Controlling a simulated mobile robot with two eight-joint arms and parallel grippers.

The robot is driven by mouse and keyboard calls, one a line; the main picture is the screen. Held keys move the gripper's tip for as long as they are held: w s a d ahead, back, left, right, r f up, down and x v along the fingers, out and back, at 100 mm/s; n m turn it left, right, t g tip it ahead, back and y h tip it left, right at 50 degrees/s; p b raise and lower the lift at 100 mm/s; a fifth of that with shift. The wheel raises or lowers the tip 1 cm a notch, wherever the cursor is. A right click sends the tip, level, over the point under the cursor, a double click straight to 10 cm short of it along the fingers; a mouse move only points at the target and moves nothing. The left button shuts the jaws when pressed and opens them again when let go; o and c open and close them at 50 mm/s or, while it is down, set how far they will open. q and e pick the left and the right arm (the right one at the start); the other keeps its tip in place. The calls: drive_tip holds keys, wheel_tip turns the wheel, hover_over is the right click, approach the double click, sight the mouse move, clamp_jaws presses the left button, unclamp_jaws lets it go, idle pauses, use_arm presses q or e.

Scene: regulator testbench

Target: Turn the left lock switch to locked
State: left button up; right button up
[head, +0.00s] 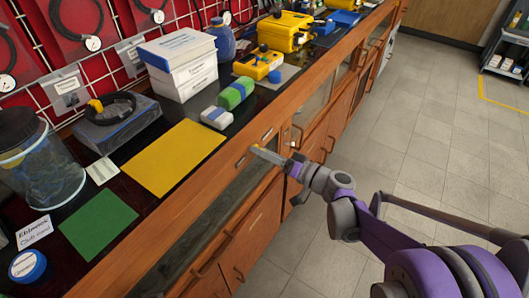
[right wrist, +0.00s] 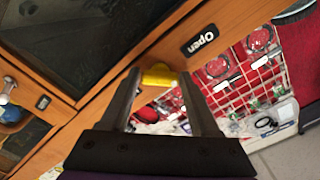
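A small yellow lock switch (right wrist: 158,75) shows in the right wrist view on the wooden cabinet front, below a black "Open" label (right wrist: 200,39). My right gripper (right wrist: 159,84) is open, with one finger on each side of the yellow switch. A narrow gap seems to show beside it; I cannot tell whether the fingers touch it. In the head view my right gripper (head: 262,152) is at the wooden front rail of the bench, and its fingers largely hide the switch. My left gripper is not in view.
Glass-fronted cabinet doors (head: 225,215) lie below the rail.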

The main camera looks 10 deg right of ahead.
drive_tip(key=c, duration=0.9)
drive_tip(key=shift+m, duration=0.4)
drive_tip(key=m+p, duration=0.1)
drive_tip(key=m, duration=1.5)
drive_tip(key=shift+m+p, duration=0.3)
drive_tip(key=shift+m, duration=0.4)
drive_tip(key=o, duration=1.4)
